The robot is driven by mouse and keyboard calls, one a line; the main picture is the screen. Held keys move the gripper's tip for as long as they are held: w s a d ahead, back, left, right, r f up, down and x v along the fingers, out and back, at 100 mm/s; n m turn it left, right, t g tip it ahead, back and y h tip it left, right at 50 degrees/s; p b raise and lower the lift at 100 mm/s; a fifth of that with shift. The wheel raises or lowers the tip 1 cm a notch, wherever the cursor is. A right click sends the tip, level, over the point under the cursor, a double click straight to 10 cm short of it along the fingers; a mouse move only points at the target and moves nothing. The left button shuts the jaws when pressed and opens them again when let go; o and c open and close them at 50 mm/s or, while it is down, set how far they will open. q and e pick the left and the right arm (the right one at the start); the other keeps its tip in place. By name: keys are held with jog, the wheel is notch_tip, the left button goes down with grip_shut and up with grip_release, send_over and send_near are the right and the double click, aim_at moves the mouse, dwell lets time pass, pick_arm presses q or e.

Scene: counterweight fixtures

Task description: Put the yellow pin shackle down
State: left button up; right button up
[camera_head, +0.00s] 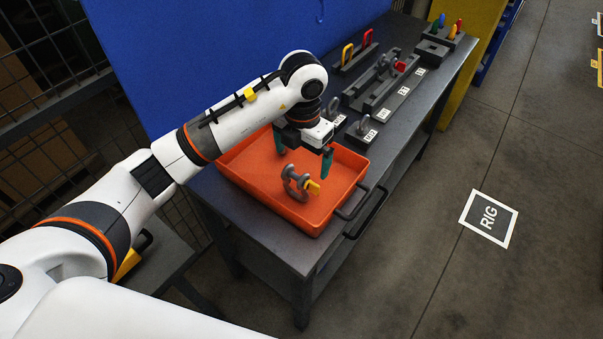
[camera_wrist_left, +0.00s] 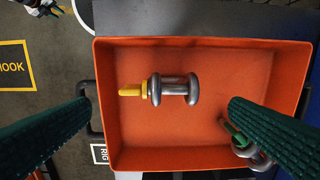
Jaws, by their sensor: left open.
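The yellow pin shackle (camera_head: 296,184) lies in the orange tray (camera_head: 335,212) on the bench, a grey bow with a yellow pin end. In the left wrist view the shackle (camera_wrist_left: 174,89) lies on the tray floor with its yellow end pointing left. My left gripper (camera_head: 304,154) is open above the tray. Its teal fingers stand apart on either side of the shackle in the left wrist view, and nothing is between them in contact.
A green-pinned shackle (camera_wrist_left: 240,140) is partly hidden behind a finger at the tray's lower right. Behind the tray, grey fixtures (camera_head: 378,82) hold shackles and a red part. A blue panel (camera_head: 200,50) backs the bench.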

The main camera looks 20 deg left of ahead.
pick_arm(q)
jog(key=shift+r, duration=1.55)
